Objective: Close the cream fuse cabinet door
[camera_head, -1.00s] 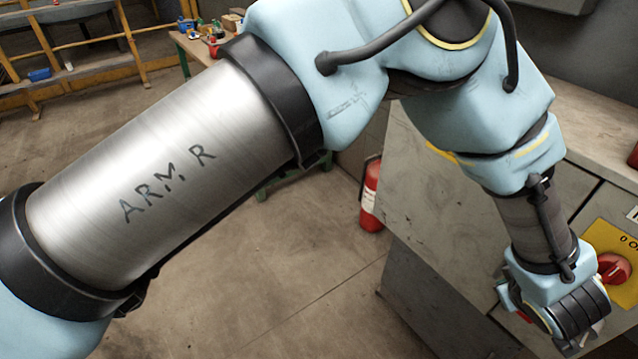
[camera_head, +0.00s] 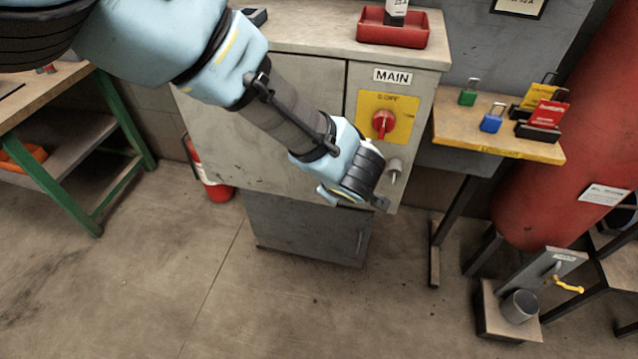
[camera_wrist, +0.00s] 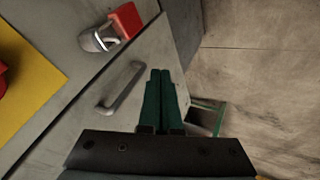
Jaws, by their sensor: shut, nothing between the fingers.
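The cream cabinet (camera_head: 425,70) stands in the middle of the head view. Its wide front door (camera_head: 235,125) is left of the switch panel. My arm crosses in front of the door, and my gripper (camera_head: 362,178) is at its lower right; its fingers are not clear there. In the wrist view my gripper (camera_wrist: 166,72) is shut and empty, its green fingers side by side. They are just right of a grey bar handle (camera_wrist: 121,88) on the door. A dark seam separates door and switch panel. I cannot tell contact or how far the door stands open.
The panel carries a red rotary switch (camera_head: 383,123) on a yellow plate and a grey knob (camera_head: 395,167). A red tray (camera_head: 392,30) sits on top. A wooden shelf with padlocks (camera_head: 500,135) is right, a green-legged bench (camera_head: 60,130) left. The front floor is clear.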

